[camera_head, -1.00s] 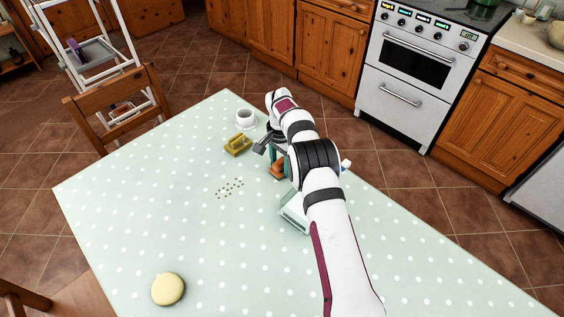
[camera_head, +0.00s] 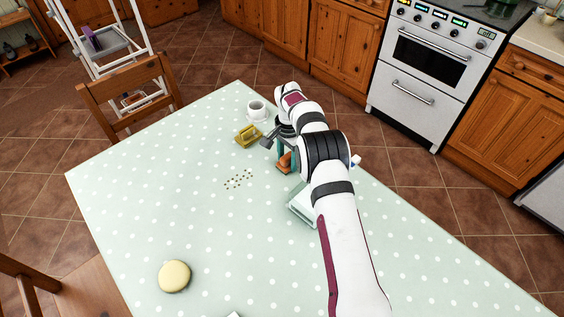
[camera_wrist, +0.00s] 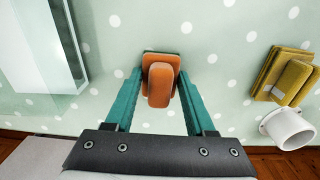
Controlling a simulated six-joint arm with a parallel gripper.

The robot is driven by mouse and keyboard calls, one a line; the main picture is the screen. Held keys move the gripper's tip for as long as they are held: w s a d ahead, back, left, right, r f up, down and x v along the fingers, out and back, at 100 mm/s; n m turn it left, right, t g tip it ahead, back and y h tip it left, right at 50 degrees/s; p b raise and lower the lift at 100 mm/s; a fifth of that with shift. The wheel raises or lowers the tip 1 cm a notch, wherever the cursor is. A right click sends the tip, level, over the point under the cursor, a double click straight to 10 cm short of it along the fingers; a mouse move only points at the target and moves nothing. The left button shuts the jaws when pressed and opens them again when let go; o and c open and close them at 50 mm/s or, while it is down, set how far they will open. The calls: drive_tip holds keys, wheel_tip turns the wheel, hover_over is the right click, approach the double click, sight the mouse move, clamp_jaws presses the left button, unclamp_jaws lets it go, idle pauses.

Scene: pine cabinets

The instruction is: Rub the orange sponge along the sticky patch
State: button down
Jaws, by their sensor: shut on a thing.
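The orange sponge (camera_head: 285,163), a block with a raised grip on top, is at the table's far right side, partly hidden by my arm in the head view. In the wrist view the orange sponge (camera_wrist: 160,82) sits between the two green fingers of my gripper (camera_wrist: 159,88), which is shut on it. My gripper (camera_head: 283,152) is mostly hidden behind my wrist in the head view. The sticky patch (camera_head: 239,180), a cluster of small brown specks on the dotted cloth, lies to the left of the sponge and nearer the camera. The patch is not visible in the wrist view.
A mustard-yellow block with a handle (camera_head: 248,136) and a white mug (camera_head: 257,109) stand beyond the patch. A pale, clear-sided tray (camera_head: 301,205) lies near my arm. A round yellow object (camera_head: 174,276) sits at the near left. The table (camera_head: 150,200) is clear around the patch.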

drive_tip(key=shift+w+d, duration=0.25)
drive_tip(key=shift+d, duration=0.15)
drive_tip(key=shift+w+d, duration=1.25)
wheel_tip(320, 180, up, 7)
